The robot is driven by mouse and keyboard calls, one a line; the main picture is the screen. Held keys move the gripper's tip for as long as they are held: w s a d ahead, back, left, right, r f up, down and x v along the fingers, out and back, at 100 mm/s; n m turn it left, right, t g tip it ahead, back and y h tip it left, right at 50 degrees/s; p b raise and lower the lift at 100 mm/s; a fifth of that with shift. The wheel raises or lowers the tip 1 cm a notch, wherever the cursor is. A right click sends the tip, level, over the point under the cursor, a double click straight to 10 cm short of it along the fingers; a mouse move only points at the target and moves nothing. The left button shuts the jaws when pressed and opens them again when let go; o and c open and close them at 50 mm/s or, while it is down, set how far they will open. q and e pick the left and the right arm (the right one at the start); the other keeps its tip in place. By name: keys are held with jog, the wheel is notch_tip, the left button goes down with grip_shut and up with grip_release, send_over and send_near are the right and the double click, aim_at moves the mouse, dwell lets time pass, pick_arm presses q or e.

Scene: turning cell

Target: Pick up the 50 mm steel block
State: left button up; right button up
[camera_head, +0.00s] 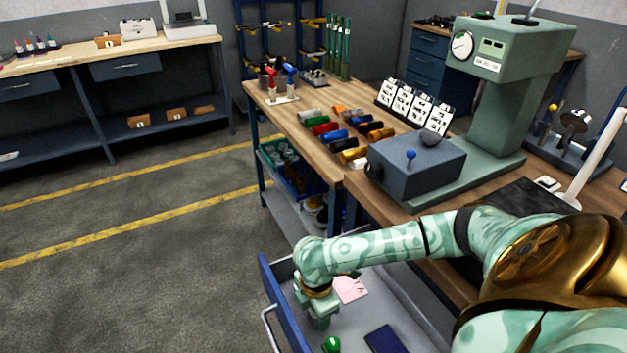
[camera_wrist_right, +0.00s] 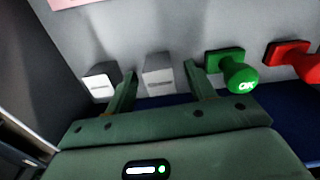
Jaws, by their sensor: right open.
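Two pale grey steel blocks stand in the drawer in the right wrist view. One block (camera_wrist_right: 158,75) is between my finger tips, and a slightly smaller-looking block (camera_wrist_right: 98,82) is outside the left finger. Their front markings are too small to read, so I cannot tell the 50 mm one by its marking. My right gripper (camera_wrist_right: 161,68) is open, with a finger on each side of the middle block; I cannot tell whether they touch it. In the head view my right gripper (camera_head: 320,322) points down into the open drawer (camera_head: 405,292), and the blocks are hidden there. My left gripper is out of view.
A green OK stamp (camera_wrist_right: 236,72) lies close beside the right finger, with a red stamp (camera_wrist_right: 292,55) further right. A pink paper (camera_head: 349,288) and a dark blue pad (camera_head: 386,339) lie in the drawer. The workbench (camera_head: 370,202) is above it; open floor is left.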

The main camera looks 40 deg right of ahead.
jog(key=shift+f, duration=0.5)
jog(key=shift+r, duration=0.15)
grip_shut()
